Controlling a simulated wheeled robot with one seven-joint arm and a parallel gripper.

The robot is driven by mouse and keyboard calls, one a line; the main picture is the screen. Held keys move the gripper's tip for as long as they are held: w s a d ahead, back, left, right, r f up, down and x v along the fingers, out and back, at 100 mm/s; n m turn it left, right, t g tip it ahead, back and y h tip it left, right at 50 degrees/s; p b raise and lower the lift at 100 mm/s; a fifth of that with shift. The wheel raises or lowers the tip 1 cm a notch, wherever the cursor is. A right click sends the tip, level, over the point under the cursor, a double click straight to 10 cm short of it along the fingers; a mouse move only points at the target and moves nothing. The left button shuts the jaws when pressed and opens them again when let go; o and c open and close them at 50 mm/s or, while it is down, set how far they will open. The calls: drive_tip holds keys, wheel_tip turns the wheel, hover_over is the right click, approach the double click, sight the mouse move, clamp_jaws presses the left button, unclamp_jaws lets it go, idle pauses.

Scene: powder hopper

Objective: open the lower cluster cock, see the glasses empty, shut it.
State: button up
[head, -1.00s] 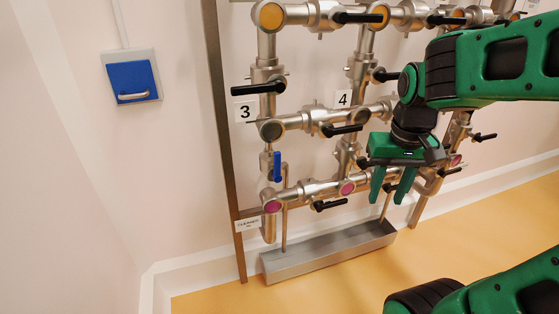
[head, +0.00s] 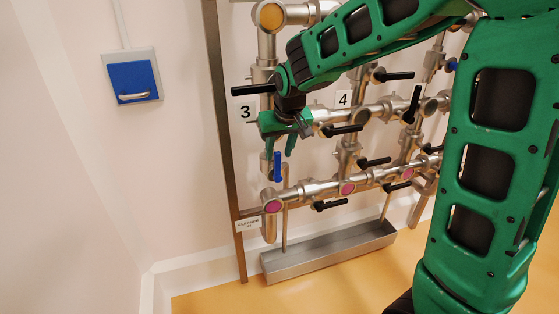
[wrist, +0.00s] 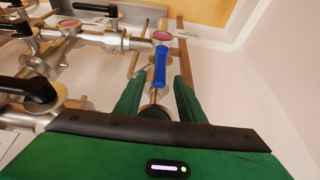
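The blue-handled cock (head: 277,166) is on the lower left vertical pipe; its lever hangs down, roughly in line with the pipe. It also shows in the wrist view (wrist: 160,66), just beyond the fingertips and between their lines. My gripper (head: 280,150) is just above it, fingers pointing down, apart and empty; the wrist view (wrist: 158,84) shows the gap too. I cannot tell whether a finger touches the lever. Magenta sight glasses show at the lower left corner (head: 273,207) and further right along the low pipe (head: 347,188). The glass beside the number 3 is hidden by my gripper.
Several black levers, such as one on the low pipe (head: 330,205), stick out near my gripper. A metal trough (head: 330,250) lies on the floor below. A blue wall box (head: 133,82) is at left.

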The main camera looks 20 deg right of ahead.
sight(277, 167)
drive_tip(key=x, duration=0.4)
drive_tip(key=shift+w+f, duration=0.15)
drive_tip(key=shift+f, duration=0.25)
